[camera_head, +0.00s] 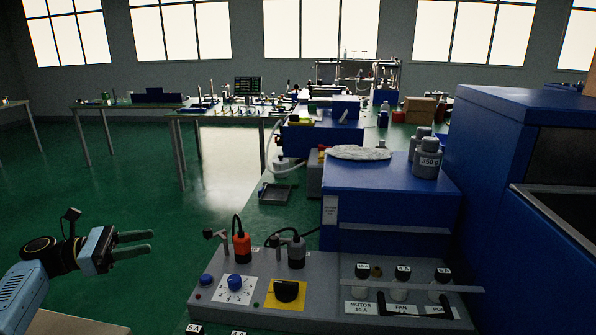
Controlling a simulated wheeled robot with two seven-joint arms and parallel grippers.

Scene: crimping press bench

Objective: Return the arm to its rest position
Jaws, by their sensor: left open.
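My left gripper (134,244) is at the lower left, at the end of my light blue arm. Its two dark fingers point right and stand apart, with nothing visible between them. It is over the green floor, to the left of the grey control panel and touching nothing. My right gripper does not show.
The grey control panel (325,270) with knobs and switches is at lower centre. A blue box (388,200) with grey bottles (427,160) on top stands behind it. A large blue machine (510,130) fills the right. Green floor (60,180) is open at left, before the long tables.

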